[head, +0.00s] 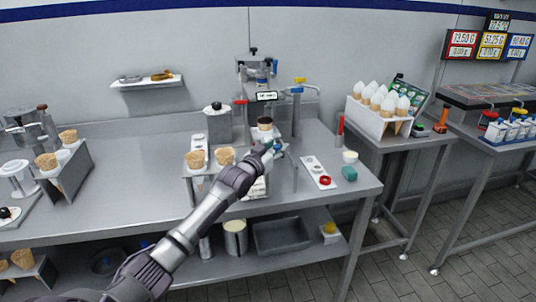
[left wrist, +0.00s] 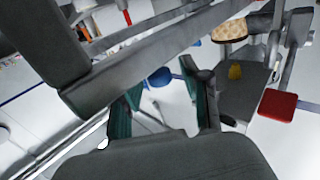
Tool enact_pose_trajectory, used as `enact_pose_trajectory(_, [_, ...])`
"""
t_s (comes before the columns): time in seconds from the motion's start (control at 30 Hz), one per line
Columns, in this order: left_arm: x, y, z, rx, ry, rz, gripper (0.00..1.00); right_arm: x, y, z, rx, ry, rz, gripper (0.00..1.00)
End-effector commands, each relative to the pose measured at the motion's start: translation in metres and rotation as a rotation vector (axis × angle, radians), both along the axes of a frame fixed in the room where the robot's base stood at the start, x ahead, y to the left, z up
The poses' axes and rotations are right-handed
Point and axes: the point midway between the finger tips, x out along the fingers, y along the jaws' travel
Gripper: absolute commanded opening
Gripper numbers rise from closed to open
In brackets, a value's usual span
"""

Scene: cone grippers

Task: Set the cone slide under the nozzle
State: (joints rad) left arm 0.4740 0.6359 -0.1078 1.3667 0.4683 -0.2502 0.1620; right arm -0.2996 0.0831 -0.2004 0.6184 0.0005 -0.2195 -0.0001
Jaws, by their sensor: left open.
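The nozzle is not clearly distinguishable. In the left wrist view, my left gripper (left wrist: 160,106) is open with teal pads apart. A blue ball knob (left wrist: 159,77) shows between the fingers; I cannot tell whether they touch it. The waffle cone (left wrist: 230,30) is at upper right there.
Bare tabletop (head: 135,165) lies further left.

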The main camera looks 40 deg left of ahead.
Motion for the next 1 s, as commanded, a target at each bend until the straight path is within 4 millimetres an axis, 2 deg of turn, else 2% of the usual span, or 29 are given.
enact_pose_trajectory(0.3, [-0.064,-0.005,-0.002,0.003,0.002,0.000,0.47,0.000,0.002,0.000,0.002,-0.001,-0.001,0.40])
enact_pose_trajectory(0.5, [-0.098,-0.007,-0.001,0.002,0.001,0.001,0.47,0.000,0.002,0.000,0.003,0.000,-0.001,0.40])
enact_pose_trajectory(0.7, [-0.112,-0.008,0.000,0.002,0.000,0.001,0.47,0.000,0.003,0.000,0.003,0.000,-0.001,0.40])
enact_pose_trajectory(1.0, [-0.112,-0.009,-0.001,0.002,0.002,0.001,0.46,0.000,0.003,0.000,0.003,0.000,-0.001,0.40])
